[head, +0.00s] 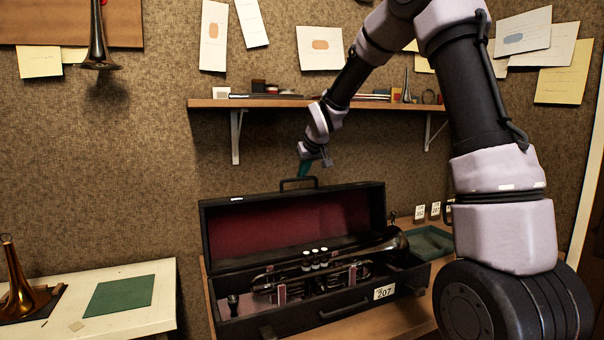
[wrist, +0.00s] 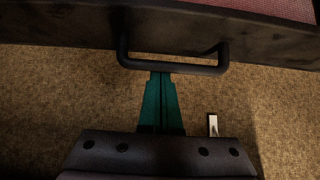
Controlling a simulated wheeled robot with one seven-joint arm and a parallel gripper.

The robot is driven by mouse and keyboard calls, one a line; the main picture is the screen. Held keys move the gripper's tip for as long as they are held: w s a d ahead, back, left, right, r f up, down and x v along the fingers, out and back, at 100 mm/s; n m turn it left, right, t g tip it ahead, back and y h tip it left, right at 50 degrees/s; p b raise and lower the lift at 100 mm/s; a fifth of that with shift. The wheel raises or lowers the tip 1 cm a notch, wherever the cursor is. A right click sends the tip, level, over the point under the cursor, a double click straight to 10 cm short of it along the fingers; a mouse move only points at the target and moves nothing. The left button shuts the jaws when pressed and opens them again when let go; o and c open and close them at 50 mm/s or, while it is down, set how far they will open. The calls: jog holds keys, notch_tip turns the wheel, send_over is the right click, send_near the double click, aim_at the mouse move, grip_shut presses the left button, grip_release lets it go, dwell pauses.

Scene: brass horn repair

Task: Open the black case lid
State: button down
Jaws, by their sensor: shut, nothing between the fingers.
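The black case (head: 330,309) stands on a wooden bench with its lid (head: 222,228) raised upright at the back, showing a dark red lining. A trumpet (head: 330,262) lies inside it. The lid's handle (head: 298,183) is on its top edge, and the handle also shows in the wrist view (wrist: 172,66). My gripper (head: 303,172) has teal fingers and is just above the lid's handle in the head view. In the wrist view my gripper (wrist: 161,80) is shut, with its fingertips at the handle bar. I cannot tell whether they touch it.
A shelf (head: 270,103) with small items is on the wall behind my forearm. A green tray (head: 430,243) is right of the case. A white table (head: 160,290) with a green mat (head: 120,296) and a brass bell (head: 18,290) is at left.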

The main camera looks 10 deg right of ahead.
jog(key=s+d+r, duration=0.1)
jog(key=s+d, duration=0.1)
jog(key=s, duration=0.6)
jog(key=shift+s+d+r, duration=0.2)
jog(key=shift+r, duration=0.05)
